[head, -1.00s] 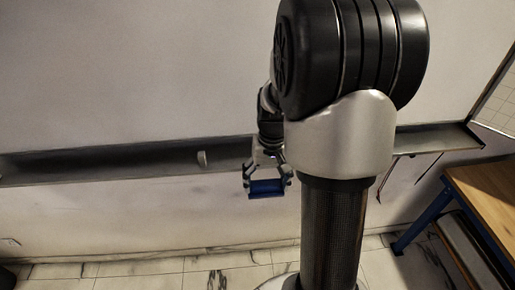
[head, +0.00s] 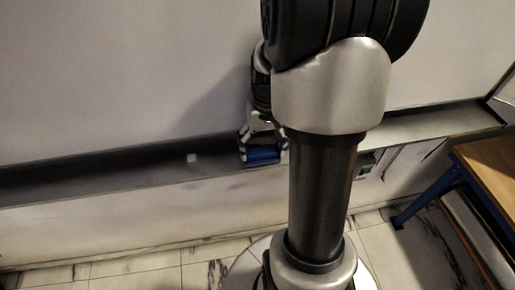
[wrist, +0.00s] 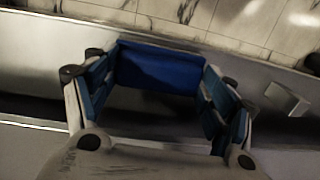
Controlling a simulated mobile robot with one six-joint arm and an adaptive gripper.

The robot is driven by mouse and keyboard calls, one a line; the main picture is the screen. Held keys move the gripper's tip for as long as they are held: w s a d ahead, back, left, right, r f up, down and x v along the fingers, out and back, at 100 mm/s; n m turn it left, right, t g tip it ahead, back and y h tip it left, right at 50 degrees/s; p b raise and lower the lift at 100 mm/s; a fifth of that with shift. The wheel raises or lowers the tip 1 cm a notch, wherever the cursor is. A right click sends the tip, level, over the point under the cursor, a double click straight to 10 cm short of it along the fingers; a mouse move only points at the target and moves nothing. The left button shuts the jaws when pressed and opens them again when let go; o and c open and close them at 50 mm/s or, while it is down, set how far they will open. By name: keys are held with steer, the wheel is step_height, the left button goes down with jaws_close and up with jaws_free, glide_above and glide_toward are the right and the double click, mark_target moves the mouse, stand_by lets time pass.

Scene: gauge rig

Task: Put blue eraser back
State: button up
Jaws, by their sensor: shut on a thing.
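The blue eraser (head: 264,155) is a blue block held between the two fingers of my gripper (head: 263,150). In the head view they are at the long grey tray (head: 90,172) on the wall, just right of a small pale block. In the wrist view the eraser (wrist: 160,70) spans between the blue-padded fingertips of my gripper (wrist: 160,75), with the tray (wrist: 55,45) behind it. I cannot tell whether the eraser touches the tray. Part of the tray is hidden behind my arm.
A small pale block (head: 193,160) sits on the tray left of the gripper; it also shows at right in the wrist view (wrist: 286,98). A wooden-topped table with blue legs (head: 490,160) stands at right. The tray further left is bare.

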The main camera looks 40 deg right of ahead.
mark_target(264, 148)
steer(key=shift+a+f, duration=0.1)
steer(key=shift+f, duration=0.3)
steer(key=shift+s+r, duration=0.15)
steer(key=o, duration=1.2)
steer(key=r+p, duration=0.1)
steer(key=r, duration=0.3)
steer(key=r+p, duration=0.1)
steer(key=r, duration=0.3)
steer(key=d+r+p, duration=0.1)
steer(key=r, duration=0.3)
